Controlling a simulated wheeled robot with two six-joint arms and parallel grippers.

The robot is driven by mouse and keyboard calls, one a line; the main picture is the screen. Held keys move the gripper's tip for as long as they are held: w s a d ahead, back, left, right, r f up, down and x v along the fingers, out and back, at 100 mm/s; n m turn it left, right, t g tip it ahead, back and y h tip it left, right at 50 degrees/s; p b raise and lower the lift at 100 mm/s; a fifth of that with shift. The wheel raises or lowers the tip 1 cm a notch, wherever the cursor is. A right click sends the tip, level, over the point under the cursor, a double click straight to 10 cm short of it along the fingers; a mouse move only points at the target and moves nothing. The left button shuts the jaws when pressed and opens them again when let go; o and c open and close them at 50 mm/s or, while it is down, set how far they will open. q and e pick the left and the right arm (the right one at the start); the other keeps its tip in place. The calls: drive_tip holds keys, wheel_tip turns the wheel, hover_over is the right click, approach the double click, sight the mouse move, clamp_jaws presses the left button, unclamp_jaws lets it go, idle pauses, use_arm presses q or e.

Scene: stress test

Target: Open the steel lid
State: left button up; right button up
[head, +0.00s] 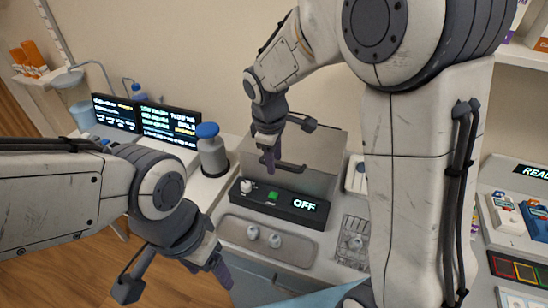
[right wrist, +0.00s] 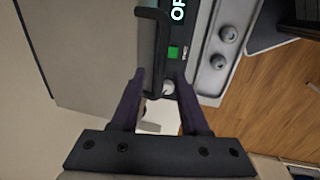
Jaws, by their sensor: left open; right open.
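The steel lid (head: 318,152) is a plain grey panel behind a dark control strip. It also shows in the right wrist view (right wrist: 85,50) as a grey surface at the left. I cannot tell whether it is raised. A dark bar handle (head: 291,166) stands off it and also shows in the right wrist view (right wrist: 149,50). My right gripper (head: 270,162) is open at the handle's left end; in the right wrist view its fingers (right wrist: 160,78) are spread around that end, contact unclear. My left gripper (head: 207,270) is open and empty, low in front of the bench.
The control strip (head: 281,203) carries a knob, a green button and an OFF display. A tray (head: 232,231) with two small metal pieces lies in front. A blue-capped bottle (head: 212,155) stands left. Screens (head: 168,122) stand further left. My right arm hides part of the right side.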

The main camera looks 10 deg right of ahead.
clamp_jaws()
idle(1.5)
